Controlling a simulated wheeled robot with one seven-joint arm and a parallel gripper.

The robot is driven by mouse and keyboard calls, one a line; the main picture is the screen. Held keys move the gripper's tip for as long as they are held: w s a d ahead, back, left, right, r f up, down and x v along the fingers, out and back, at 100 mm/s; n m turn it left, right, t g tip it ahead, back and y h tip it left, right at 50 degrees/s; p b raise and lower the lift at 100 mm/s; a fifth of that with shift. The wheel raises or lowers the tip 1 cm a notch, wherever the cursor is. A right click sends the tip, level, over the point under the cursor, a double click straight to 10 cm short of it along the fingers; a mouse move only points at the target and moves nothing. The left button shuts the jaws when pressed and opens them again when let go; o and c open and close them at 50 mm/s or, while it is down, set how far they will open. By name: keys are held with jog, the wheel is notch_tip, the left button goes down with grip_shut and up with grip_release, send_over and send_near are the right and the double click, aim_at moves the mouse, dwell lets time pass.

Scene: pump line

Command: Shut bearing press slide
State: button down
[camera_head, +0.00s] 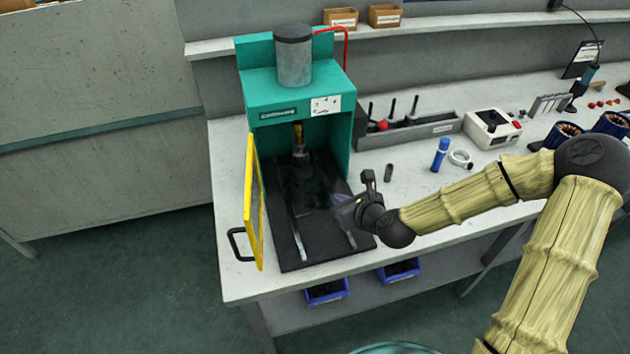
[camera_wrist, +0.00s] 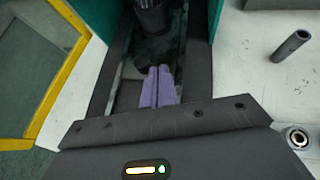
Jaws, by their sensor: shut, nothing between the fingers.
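The bearing press (camera_head: 295,85) is a teal housing with a grey cylinder on top and an open front. Its black base (camera_head: 310,250) extends forward on the bench and carries two pale rails. A dark block, seemingly the slide (camera_head: 305,188), sits between the rails at the housing mouth; its exact position is hard to tell. A dark round part (camera_wrist: 153,15) shows at the top of the wrist view. My gripper (camera_head: 345,205) is over the base, in front of the slide. Its purple fingers (camera_wrist: 158,88) are together and empty, pointing toward the housing; contact is unclear.
A yellow-framed guard door (camera_head: 252,205) with a black handle stands open on the left.

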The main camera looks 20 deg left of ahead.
send_near(309, 178)
jog(key=f, duration=0.2)
jog(key=shift+w+a+f, duration=0.15)
jog(key=shift+a+f, duration=0.15)
jog(key=shift+a, duration=0.05)
jog(key=w+a, duration=0.1)
jog(key=w+a+p, duration=0.1)
jog(key=shift+w+a+f, duration=0.2)
jog(key=shift+w+a, duration=0.05)
jog(key=shift+a, duration=0.1)
jog(key=shift+w+a+f, duration=0.1)
jog(key=shift+w+a, duration=0.3)
jog(key=shift+w, duration=0.05)
jog(key=shift+w, duration=0.1)
